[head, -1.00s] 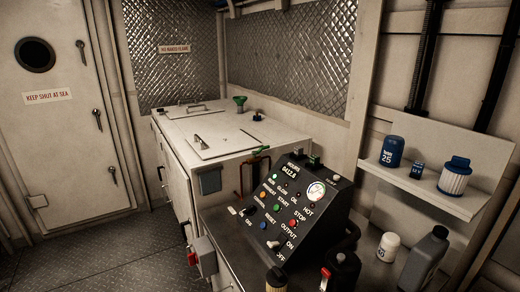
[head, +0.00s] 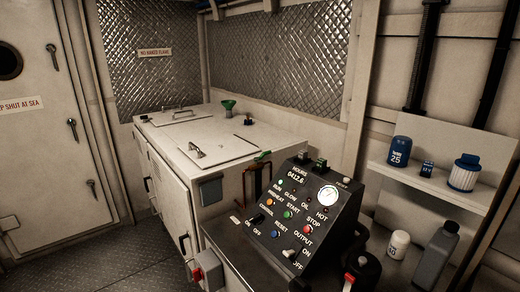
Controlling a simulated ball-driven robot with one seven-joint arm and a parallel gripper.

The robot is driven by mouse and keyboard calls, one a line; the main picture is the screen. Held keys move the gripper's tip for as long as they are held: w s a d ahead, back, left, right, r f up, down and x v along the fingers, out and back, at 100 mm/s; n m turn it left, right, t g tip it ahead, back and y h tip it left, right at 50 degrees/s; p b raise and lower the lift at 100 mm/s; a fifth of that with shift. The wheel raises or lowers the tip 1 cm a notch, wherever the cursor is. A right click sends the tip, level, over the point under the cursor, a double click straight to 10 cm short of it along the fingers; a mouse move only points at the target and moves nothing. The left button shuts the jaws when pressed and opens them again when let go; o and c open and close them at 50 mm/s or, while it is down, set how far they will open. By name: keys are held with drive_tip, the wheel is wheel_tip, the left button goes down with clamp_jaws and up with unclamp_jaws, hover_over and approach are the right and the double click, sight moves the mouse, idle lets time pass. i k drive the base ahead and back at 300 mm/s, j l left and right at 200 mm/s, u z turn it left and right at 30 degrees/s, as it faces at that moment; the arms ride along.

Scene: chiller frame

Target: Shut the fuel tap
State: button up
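The black control panel (head: 305,205) partly hides the pipe's lower end. No label naming a fuel tap is readable. My gripper is not in view.
A red and grey switch box (head: 208,268) juts out at the lower front. A shelf (head: 425,190) with filters stands right. A white canister (head: 398,245) and grey bottle (head: 436,255) stand below it. The floor (head: 95,265) at left is clear.

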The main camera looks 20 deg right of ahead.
sight(256, 159)
drive_tip(key=i+j+z, duration=0.15)
drive_tip(key=j, duration=0.2)
drive_tip(key=i+j+z, duration=0.1)
drive_tip(key=j, duration=0.3)
drive_tip(key=i+j+z, duration=0.25)
drive_tip(key=j, duration=0.5)
drive_tip(key=i+j+z, duration=0.15)
drive_tip(key=j, duration=0.3)
drive_tip(key=i+j+z, duration=0.1)
drive_tip(key=j, duration=0.3)
